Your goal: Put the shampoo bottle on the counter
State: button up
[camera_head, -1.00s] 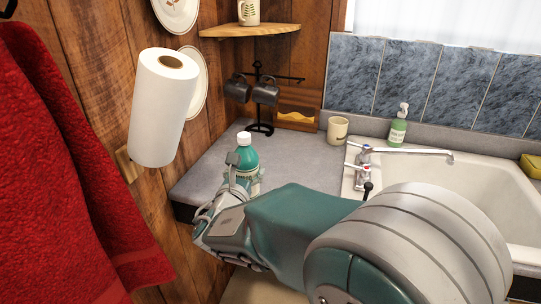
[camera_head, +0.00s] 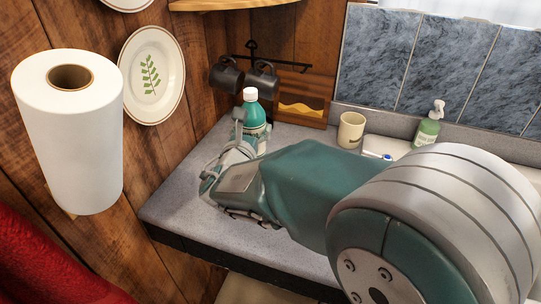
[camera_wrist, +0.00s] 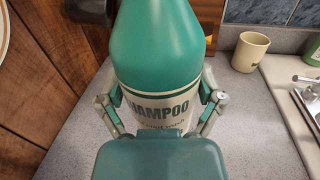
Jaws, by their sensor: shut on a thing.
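The shampoo bottle (camera_head: 254,116) is teal with a white cap and stands upright in my gripper. In the wrist view the bottle (camera_wrist: 160,60) shows its teal shoulder and a pale label reading SHAMPOO. My gripper (camera_wrist: 160,105) has one finger on each side of the bottle and is shut on it. In the head view my gripper (camera_head: 240,140) is over the grey counter (camera_head: 185,210), toward the back corner. The bottle's base is hidden, so I cannot tell whether it touches the counter.
Dark mugs (camera_head: 262,80) hang on a rack behind the bottle, beside a wooden board (camera_head: 303,98). A beige cup (camera_head: 351,130) and a green soap dispenser (camera_head: 428,128) stand to the right. A paper towel roll (camera_head: 70,140) is on the left wall. The counter's front left is bare.

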jog(key=f, duration=0.4)
jog(key=a+f, duration=0.1)
jog(key=f, duration=0.1)
jog(key=shift+d+f, duration=0.2)
jog(key=shift+f, duration=0.05)
notch_tip(320, 180, down, 3)
jog(key=shift+d+f, duration=0.15)
jog(key=shift+f, duration=0.15)
jog(key=shift+a, duration=0.3)
jog(key=o, duration=1)
jog(key=shift+o, duration=0.2)
jog(key=shift+d, duration=0.15)
